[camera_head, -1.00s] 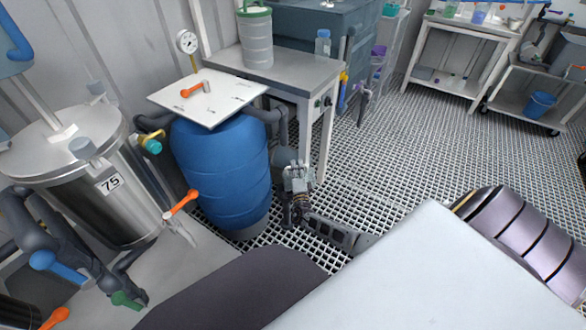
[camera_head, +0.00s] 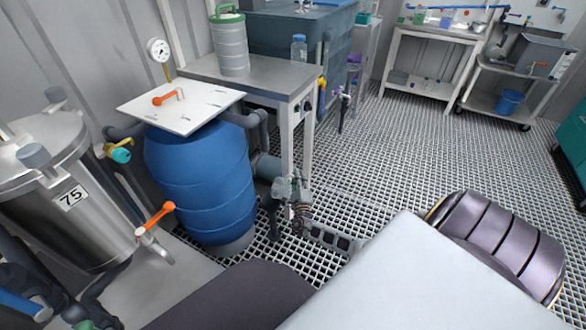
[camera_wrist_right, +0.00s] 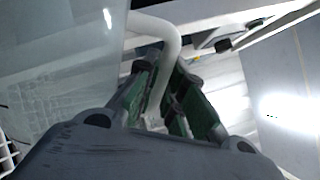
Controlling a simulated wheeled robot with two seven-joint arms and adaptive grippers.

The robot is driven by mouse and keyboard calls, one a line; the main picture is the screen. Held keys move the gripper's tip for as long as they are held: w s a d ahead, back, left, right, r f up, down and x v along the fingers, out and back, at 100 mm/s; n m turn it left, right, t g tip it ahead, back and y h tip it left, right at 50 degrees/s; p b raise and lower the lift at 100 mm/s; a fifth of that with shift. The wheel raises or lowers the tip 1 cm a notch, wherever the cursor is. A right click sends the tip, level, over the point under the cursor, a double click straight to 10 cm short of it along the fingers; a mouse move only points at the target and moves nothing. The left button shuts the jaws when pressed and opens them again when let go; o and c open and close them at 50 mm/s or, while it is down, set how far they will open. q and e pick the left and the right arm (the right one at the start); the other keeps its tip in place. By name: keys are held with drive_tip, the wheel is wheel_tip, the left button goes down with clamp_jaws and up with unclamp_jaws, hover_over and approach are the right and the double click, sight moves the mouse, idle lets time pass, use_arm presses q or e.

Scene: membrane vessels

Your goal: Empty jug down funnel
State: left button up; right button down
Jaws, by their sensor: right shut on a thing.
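In the right wrist view, my right gripper (camera_wrist_right: 166,85) has its green-padded fingers shut around a pale curved handle (camera_wrist_right: 158,24). The handle belongs to a translucent jug (camera_wrist_right: 62,62), which fills the left of that view. In the head view, my right gripper (camera_head: 292,198) is small and low, right of the blue drum and by the bench leg. A small greyish translucent shape, probably the jug, is at it; its tilt and contents cannot be made out. I cannot pick out a funnel in either view. My left gripper is not in view.
A blue drum (camera_head: 203,185) with a white board (camera_head: 196,114) on top stands beside a steel vessel (camera_head: 75,225) marked 75. A metal bench (camera_head: 270,82) carries a green-lidded canister (camera_head: 230,45) and a bottle (camera_head: 299,47). Open grating floor (camera_head: 400,150) lies to the right.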

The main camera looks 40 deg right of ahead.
drive_tip(key=shift+s+d+f+m+g+h+b, duration=0.15)
drive_tip(key=shift+s+d+f+m+b, duration=0.1)
drive_tip(key=shift+d+m, duration=0.25)
drive_tip(key=shift+s+d+f+m+g+h+b, duration=0.15)
drive_tip(key=shift+s+d+f+m, duration=0.15)
drive_tip(key=shift+m, duration=0.2)
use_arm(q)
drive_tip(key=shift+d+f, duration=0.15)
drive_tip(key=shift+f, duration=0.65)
use_arm(e)
drive_tip(key=shift+r, duration=0.15)
drive_tip(key=shift+w, duration=0.1)
drive_tip(key=m, duration=0.4)
drive_tip(key=m+g+b, duration=0.1)
drive_tip(key=m, duration=0.1)
drive_tip(key=shift+f, duration=0.4)
use_arm(q)
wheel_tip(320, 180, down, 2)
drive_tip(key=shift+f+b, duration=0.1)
drive_tip(key=shift+b, duration=0.35)
use_arm(e)
drive_tip(key=m, duration=0.3)
drive_tip(key=m+g, duration=0.1)
drive_tip(key=m, duration=0.1)
drive_tip(key=shift+f+m, duration=0.3)
drive_tip(key=shift+f, duration=0.05)
